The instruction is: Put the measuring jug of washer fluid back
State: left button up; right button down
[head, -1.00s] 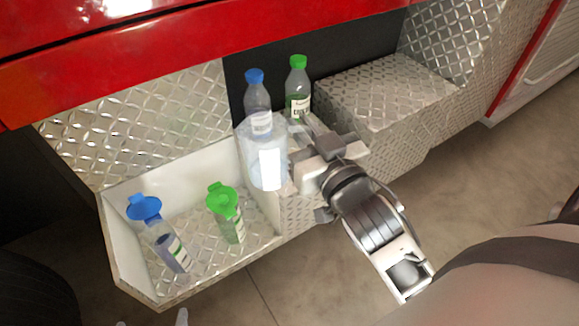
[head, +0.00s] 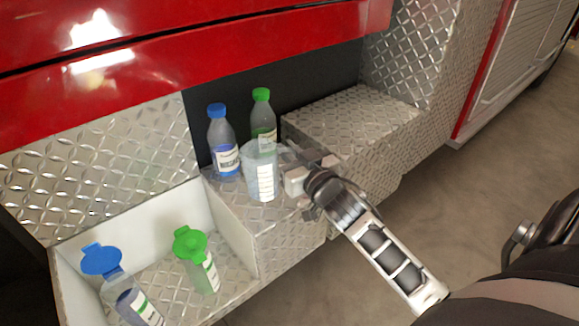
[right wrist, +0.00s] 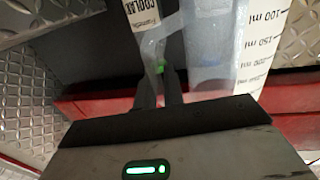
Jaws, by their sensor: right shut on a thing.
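The measuring jug (head: 262,178) is a clear, upright jug with a white scale strip. In the head view it is at the diamond-plate ledge, in front of two bottles; I cannot tell if its base touches the ledge. My right gripper (head: 291,163) is at its right side, shut on it, apparently by the handle. In the right wrist view the fingers (right wrist: 158,92) are close together and the jug's millilitre scale (right wrist: 257,48) shows beside them. Any fluid level inside is unclear. My left gripper is not in view.
A blue-capped bottle (head: 222,140) and a green-capped bottle (head: 263,118) stand behind the jug. Lower left, a white-walled bin (head: 215,215) holds a blue-lidded container (head: 125,292) and a green-lidded one (head: 197,258). A raised diamond-plate step (head: 360,122) at right is bare.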

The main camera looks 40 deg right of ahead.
jog(key=shift+w+d+f+b, duration=0.15)
jog(key=shift+w+f, duration=0.05)
jog(key=shift+f, duration=0.6)
jog(key=shift+w+d+f+b, duration=0.1)
jog(key=shift+w+d+f, duration=0.1)
jog(key=shift+f, duration=0.65)
jog(key=shift+w+d+f+b, duration=0.15)
jog(key=shift+w+f, duration=0.05)
jog(key=shift+f, duration=0.6)
jog(key=shift+f, duration=0.2)
jog(key=c, duration=1.5)
grip_release()
